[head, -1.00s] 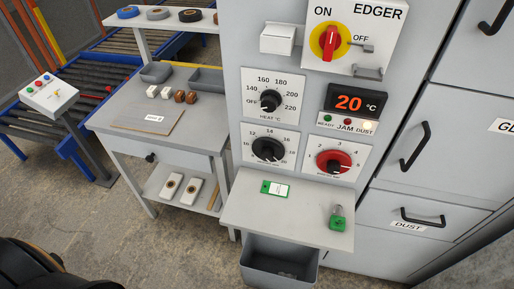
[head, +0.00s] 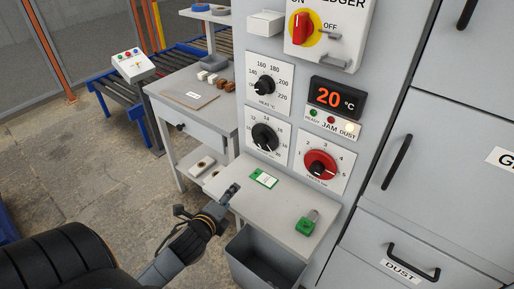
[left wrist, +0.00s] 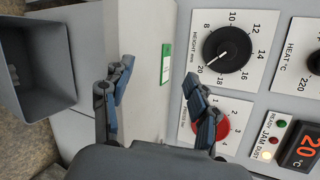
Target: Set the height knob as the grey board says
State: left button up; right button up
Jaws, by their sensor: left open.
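The height knob (head: 264,137) is black on a white dial plate, lower left on the edger's front. In the left wrist view the height knob (left wrist: 227,49) shows its white pointer towards the 20 end of the scale. A grey-brown board (head: 181,98) with a white label lies on the side table; its text is too small to read. My left gripper (head: 229,193) is over the left edge of the machine's shelf, below the height knob and apart from it. In the left wrist view its fingers (left wrist: 157,72) are open and empty. My right gripper is out of view.
The shelf (head: 280,208) holds a green-and-white tag (head: 264,179) and a green padlock (head: 306,225). A red pressure knob (head: 319,164) sits right of the height dial, the heat knob (head: 265,86) above. A grey bin (head: 262,262) is under the shelf. The display (head: 337,97) reads 20 °C.

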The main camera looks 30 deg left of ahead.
aim_at(258, 144)
pick_arm(q)
jog(key=w+a+r+m+t, duration=0.1)
jog(key=m, duration=0.1)
jog(key=w+r+m+t, duration=0.1)
jog(key=m, duration=0.2)
jog(key=w+a+r+m+h, duration=0.1)
jog(key=m, duration=0.2)
jog(key=shift+a+r+t, duration=0.3)
jog(key=shift+r+t, duration=0.05)
jog(key=shift+t, duration=0.05)
jog(key=w+r+m+h, duration=0.1)
jog(key=w+m, duration=0.2)
jog(key=w, duration=0.1)
jog(key=w+r+m+t+h+p, duration=0.1)
jog(key=w+m, duration=0.2)
jog(key=w, duration=0.2)
jog(key=w+r+m+t+h+p, duration=0.1)
jog(key=w+m, duration=0.2)
jog(key=w, duration=0.1)
jog(key=shift+w+d, duration=0.2)
jog(key=shift+d, duration=0.05)
jog(key=shift+w+d+p, duration=0.1)
jog(key=shift+w+p, duration=0.25)
jog(key=shift+w, duration=0.45)
jog(key=shift+f, duration=0.1)
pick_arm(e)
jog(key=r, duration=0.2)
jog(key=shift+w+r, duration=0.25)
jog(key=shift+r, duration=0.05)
